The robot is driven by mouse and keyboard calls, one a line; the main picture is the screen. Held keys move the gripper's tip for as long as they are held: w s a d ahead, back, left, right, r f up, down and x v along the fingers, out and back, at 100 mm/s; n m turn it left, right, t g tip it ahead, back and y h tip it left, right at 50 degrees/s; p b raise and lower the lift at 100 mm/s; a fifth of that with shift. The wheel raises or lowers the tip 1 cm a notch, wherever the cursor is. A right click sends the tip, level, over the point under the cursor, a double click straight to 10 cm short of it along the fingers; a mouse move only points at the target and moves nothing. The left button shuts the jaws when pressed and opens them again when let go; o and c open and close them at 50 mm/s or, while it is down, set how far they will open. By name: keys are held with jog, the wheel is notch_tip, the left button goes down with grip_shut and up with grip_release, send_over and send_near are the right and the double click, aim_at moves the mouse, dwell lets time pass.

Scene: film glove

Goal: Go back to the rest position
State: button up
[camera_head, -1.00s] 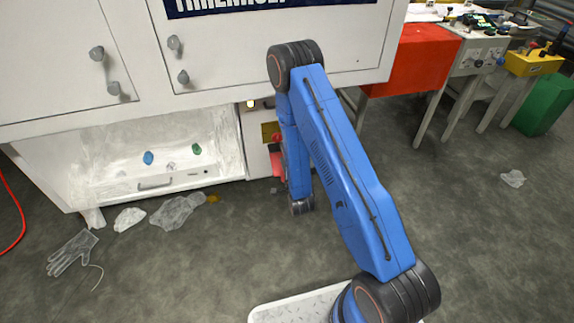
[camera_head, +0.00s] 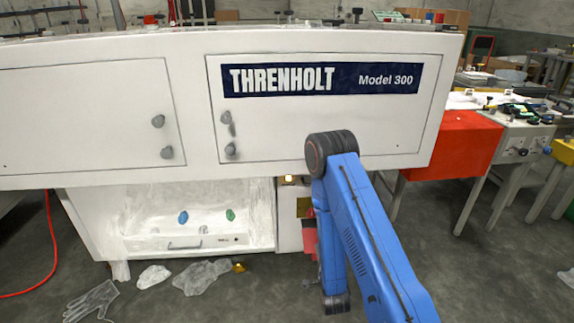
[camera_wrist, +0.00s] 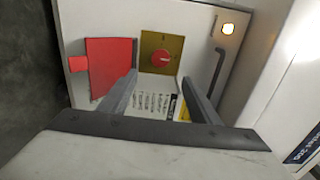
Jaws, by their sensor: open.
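My gripper (camera_wrist: 160,93) shows in the wrist view with its two dark fingers spread apart and nothing between them. It faces a white panel (camera_wrist: 205,50) with a red rotary knob (camera_wrist: 161,59) on a brass-coloured plate, a red block (camera_wrist: 108,66) to the left and a lit round lamp (camera_wrist: 228,28) at the upper right. A printed label (camera_wrist: 152,104) shows between the fingers. In the head view my blue arm reaches forward and down beside this panel; the gripper itself is hidden there.
A white THRENHOLT machine (camera_head: 100,120) stands ahead, with an open lower bay (camera_head: 150,210). A clear glove (camera_head: 92,301) and crumpled film (camera_head: 203,276) lie on the floor at left. A red-fronted bench (camera_head: 455,145) stands at right. The floor at lower right is clear.

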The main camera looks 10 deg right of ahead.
jog(key=w+r+n+g, duration=0.2)
jog(key=w+r, duration=0.2)
jog(key=r, duration=0.2)
jog(key=s+d+r+n+g, duration=0.1)
jog(key=s+r+n+g, duration=0.25)
jog(key=r, duration=0.55)
jog(key=s+d+r+n+g, duration=0.2)
jog(key=s+r+n, duration=0.2)
jog(key=r, duration=0.5)
jog(key=s+d+r+n+g, duration=0.1)
jog(key=s+r+n+g, duration=0.1)
jog(key=s, duration=1)
jog(key=s+d+r+n+g, duration=0.1)
jog(key=s+r, duration=0.5)
jog(key=s, duration=0.6)
jog(key=s+d+r+n+g, duration=0.2)
jog(key=s+r+n, duration=0.2)
jog(key=s, duration=0.8)
jog(key=shift+d+r+n+g, duration=0.15)
jog(key=shift+n+g, duration=0.2)
jog(key=shift+n, duration=0.5)
